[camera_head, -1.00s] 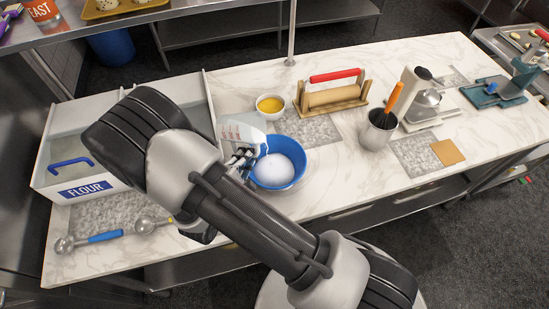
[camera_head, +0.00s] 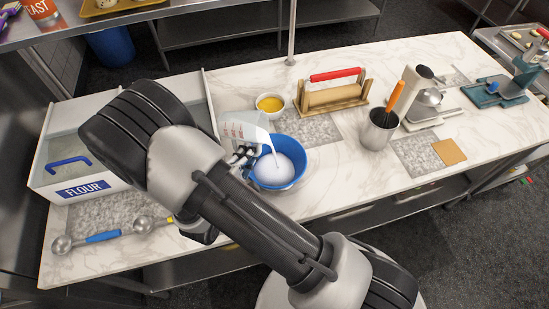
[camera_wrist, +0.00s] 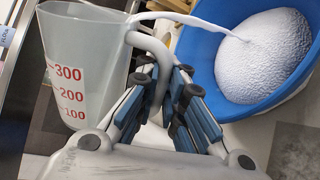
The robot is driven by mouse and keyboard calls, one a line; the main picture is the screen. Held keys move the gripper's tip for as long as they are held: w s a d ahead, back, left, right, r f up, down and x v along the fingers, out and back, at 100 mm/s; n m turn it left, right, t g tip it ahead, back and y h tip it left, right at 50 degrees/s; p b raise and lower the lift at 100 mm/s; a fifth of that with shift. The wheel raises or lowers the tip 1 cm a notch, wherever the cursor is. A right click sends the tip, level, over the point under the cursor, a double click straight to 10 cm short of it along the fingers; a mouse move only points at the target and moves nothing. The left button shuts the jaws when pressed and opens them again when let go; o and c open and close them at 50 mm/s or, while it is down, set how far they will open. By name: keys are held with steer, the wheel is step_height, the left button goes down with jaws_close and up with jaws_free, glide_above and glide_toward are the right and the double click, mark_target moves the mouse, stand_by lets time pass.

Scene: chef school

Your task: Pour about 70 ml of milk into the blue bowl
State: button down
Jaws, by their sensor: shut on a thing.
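A clear measuring jug (camera_head: 240,129) with red marks is held tilted above the left rim of the blue bowl (camera_head: 297,172). In the wrist view the jug (camera_wrist: 85,50) shows marks of 100, 200 and 300. A white stream of milk (camera_wrist: 185,18) runs from its lip into the bowl (camera_wrist: 215,75). A white mound (camera_wrist: 265,55) fills much of the bowl; I cannot tell how much of it is milk. My gripper (camera_wrist: 165,85) is shut on the jug's handle. In the head view my arm partly hides my gripper (camera_head: 243,156). The milk level inside the jug is unclear.
A small bowl of yellow contents (camera_head: 270,105) and a rolling pin on a wooden stand (camera_head: 335,97) are behind the blue bowl. A metal utensil pot (camera_head: 379,132) stands to the right. The flour bin (camera_head: 75,180) is at left.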

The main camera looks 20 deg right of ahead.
steer(key=shift+w+a, duration=0.25)
steer(key=shift+r+m+b, duration=0.1)
steer(key=shift+m+b, duration=0.2)
steer(key=shift+b, duration=0.2)
steer(key=p, duration=0.1)
steer(key=n+p, duration=0.1)
steer(key=p, duration=0.1)
steer(key=shift+w+a, duration=0.25)
steer(key=shift+a, duration=0.1)
steer(key=shift+d+r+n+h, duration=0.15)
steer(key=shift+r+n+h, duration=0.15)
steer(key=shift+n, duration=0.4)
steer(key=shift+s+d+f+n+g+h+b, duration=0.3)
steer(key=shift+s+d+f+n+b, duration=0.15)
steer(key=shift+n, duration=0.45)
steer(key=shift+s+d+r+n+p, duration=0.2)
steer(key=shift+r+n+p, duration=0.1)
steer(key=shift+r, duration=0.15)
